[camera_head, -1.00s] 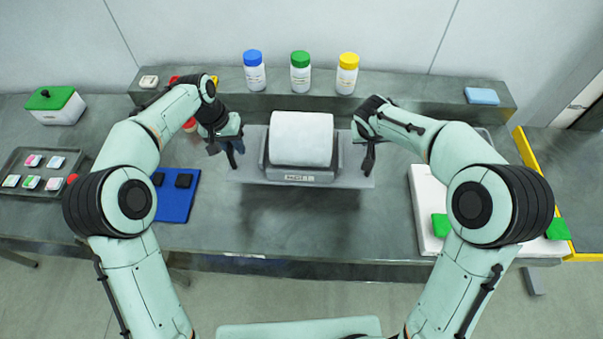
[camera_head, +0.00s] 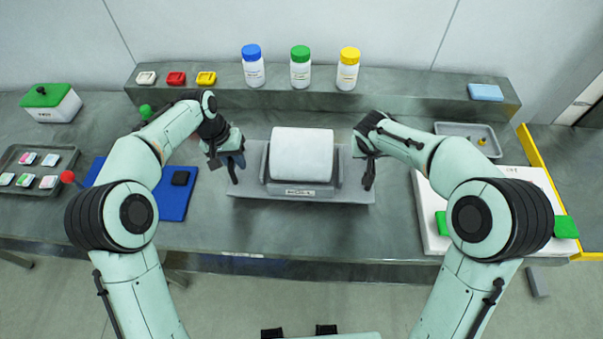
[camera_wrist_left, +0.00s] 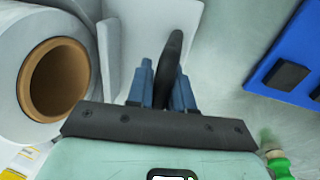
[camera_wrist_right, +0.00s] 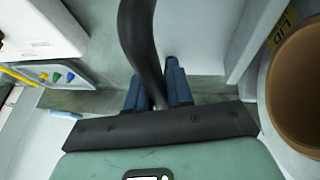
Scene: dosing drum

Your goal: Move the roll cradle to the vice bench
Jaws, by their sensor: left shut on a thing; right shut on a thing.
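The roll cradle (camera_head: 300,191) is a grey tray with upright sides, carrying a white roll (camera_head: 302,154). It is level over the middle of a grey bench (camera_head: 290,228); I cannot tell whether it touches the top. My left gripper (camera_head: 236,170) is shut on a dark curved handle (camera_wrist_left: 174,58) at the cradle's left end. My right gripper (camera_head: 369,174) is shut on the matching handle (camera_wrist_right: 140,40) at the right end. The roll's brown core shows in the left wrist view (camera_wrist_left: 58,80) and the right wrist view (camera_wrist_right: 300,85). I see no vice.
Blue (camera_head: 253,68), green (camera_head: 300,68) and yellow-capped bottles (camera_head: 347,70) stand on the back ledge. A blue mat (camera_head: 176,204) lies left of the cradle, a white board (camera_head: 430,222) right. A tray of small blocks (camera_head: 55,158) is far left. A yellow edge (camera_head: 541,175) borders the right.

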